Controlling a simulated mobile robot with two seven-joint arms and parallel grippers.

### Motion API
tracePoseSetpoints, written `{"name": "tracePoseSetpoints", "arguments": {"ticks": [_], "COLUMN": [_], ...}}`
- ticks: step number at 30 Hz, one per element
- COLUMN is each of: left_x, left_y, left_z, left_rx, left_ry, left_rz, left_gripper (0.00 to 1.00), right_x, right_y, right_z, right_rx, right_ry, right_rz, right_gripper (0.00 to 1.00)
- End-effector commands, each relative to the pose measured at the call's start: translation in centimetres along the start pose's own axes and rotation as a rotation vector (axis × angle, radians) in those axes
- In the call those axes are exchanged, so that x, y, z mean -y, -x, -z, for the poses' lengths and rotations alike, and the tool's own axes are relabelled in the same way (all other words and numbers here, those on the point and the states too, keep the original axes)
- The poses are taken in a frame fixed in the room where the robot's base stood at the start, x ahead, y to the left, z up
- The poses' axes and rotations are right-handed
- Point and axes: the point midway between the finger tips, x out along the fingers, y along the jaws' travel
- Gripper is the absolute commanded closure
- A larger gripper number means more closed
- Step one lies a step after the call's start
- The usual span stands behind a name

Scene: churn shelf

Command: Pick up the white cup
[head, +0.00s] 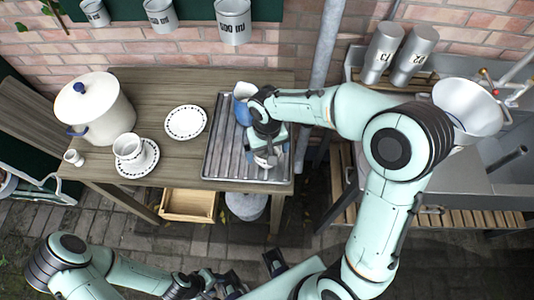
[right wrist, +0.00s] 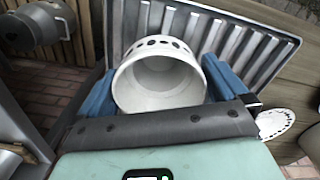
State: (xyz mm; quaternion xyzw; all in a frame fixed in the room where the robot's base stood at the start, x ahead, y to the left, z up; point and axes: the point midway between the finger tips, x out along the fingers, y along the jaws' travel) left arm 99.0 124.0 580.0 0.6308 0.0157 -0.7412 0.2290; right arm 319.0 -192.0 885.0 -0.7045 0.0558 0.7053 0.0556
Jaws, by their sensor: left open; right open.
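A white cup (right wrist: 160,82) with dark spots along its rim lies tilted with its mouth toward the right wrist camera, between the blue fingers of my right gripper (right wrist: 160,90). In the head view this cup (head: 265,160) is mostly hidden under my right gripper (head: 267,146), which is low over the ribbed metal tray (head: 222,150). The right gripper is open around the cup; I cannot tell whether the fingers touch it. Another white cup (head: 127,146) stands on a saucer (head: 149,165) to the left. My left gripper (head: 215,284) is open, away from the table at the bottom.
A white lidded pot (head: 100,105), an empty plate (head: 186,122) and a small cup (head: 73,157) stand on the wooden table (head: 175,85). A blue-and-white jug (head: 242,92) is on the tray, close to my right wrist. A sink bench with a white bowl (head: 466,108) is at right.

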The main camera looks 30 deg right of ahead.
Motion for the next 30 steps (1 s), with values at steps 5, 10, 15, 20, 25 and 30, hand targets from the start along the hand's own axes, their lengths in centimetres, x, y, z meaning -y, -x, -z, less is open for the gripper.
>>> {"name": "tracePoseSetpoints", "arguments": {"ticks": [5, 10, 15, 20, 25, 30], "left_x": [0.1, 0.0, 0.0, 0.0, 0.0, -0.1], "left_y": [-0.1, -0.1, -0.1, -0.1, -0.1, 0.1], "left_z": [0.0, 0.0, 0.0, 0.0, 0.0, 0.0], "left_rx": [0.0, 0.0, 0.0, 0.0, 0.0, -0.001], "left_ry": [0.0, 0.0, 0.0, 0.0, 0.0, 0.0], "left_rz": [0.0, 0.0, 0.0, 0.0, 0.0, 0.0], "left_gripper": [0.57, 0.57, 0.57, 0.57, 0.57, 0.57], "right_x": [0.0, 0.0, 0.0, 0.0, 0.0, 0.0], "right_y": [-1.1, -1.0, -1.0, -0.9, -0.7, 0.7], "right_z": [0.0, 0.0, 0.0, 0.0, 0.0, 0.1], "right_rx": [0.0, 0.0, -0.001, -0.001, -0.002, -0.004], "right_ry": [0.0, 0.0, 0.0, 0.0, 0.0, 0.0], "right_rz": [0.0, 0.0, 0.0, 0.0, 0.001, 0.001], "right_gripper": [0.0, 0.0, 0.48, 0.48, 0.48, 0.48]}}
